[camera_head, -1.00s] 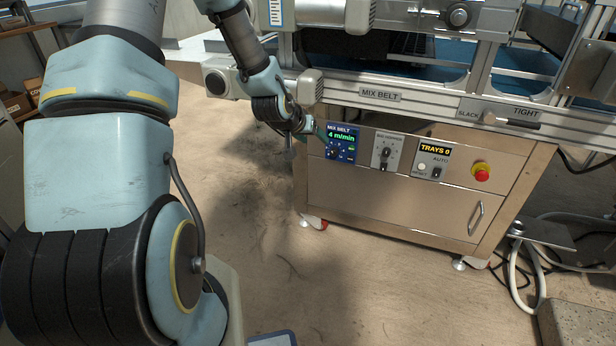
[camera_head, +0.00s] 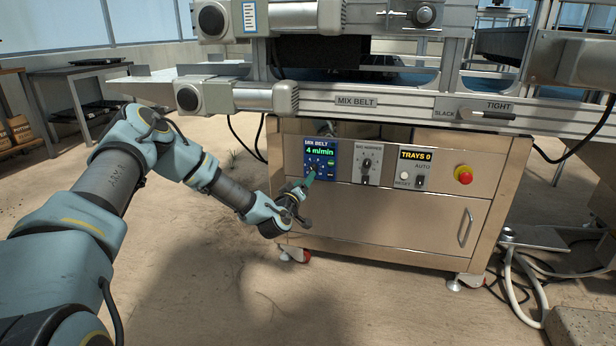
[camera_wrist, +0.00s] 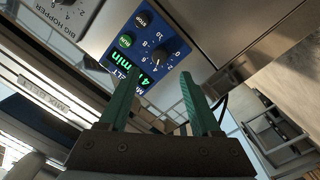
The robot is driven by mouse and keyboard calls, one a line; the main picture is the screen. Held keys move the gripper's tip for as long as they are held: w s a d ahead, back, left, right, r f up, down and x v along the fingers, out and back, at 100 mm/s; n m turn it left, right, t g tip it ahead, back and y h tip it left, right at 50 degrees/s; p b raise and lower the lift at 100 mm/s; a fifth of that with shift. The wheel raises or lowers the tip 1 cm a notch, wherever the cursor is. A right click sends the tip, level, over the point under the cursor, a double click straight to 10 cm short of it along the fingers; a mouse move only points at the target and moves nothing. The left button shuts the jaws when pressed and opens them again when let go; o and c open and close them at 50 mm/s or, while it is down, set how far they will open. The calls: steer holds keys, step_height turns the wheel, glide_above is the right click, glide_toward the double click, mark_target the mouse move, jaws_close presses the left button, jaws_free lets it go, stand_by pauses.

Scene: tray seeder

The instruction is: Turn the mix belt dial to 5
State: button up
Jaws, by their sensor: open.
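The blue mix belt panel (camera_head: 331,152) is on the front of the steel cabinet. Its green display reads 4 m/min, in the head view and upside down in the wrist view. The mix belt dial (camera_wrist: 159,57) is a small dark knob on a numbered scale, beside a green and a dark button. My gripper (camera_wrist: 159,84) is open, with the knob showing beyond the gap between its green fingertips. Nothing is between the fingers. In the head view my gripper (camera_head: 308,180) is close to the panel's lower left and partly covers it; any contact is unclear.
Right of the panel are the big hopper dial (camera_head: 366,166), the trays counter box (camera_head: 414,169) and a red stop button (camera_head: 463,175). The belt frame and a motor (camera_head: 285,98) overhang above. A drawer (camera_head: 400,215) lies below. The floor in front is clear.

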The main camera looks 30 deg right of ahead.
mark_target(312, 170)
steer(key=b+x, duration=0.1)
steer(key=x, duration=0.6)
steer(key=shift+d, duration=0.1)
steer(key=shift+c, duration=0.3)
jaws_close()
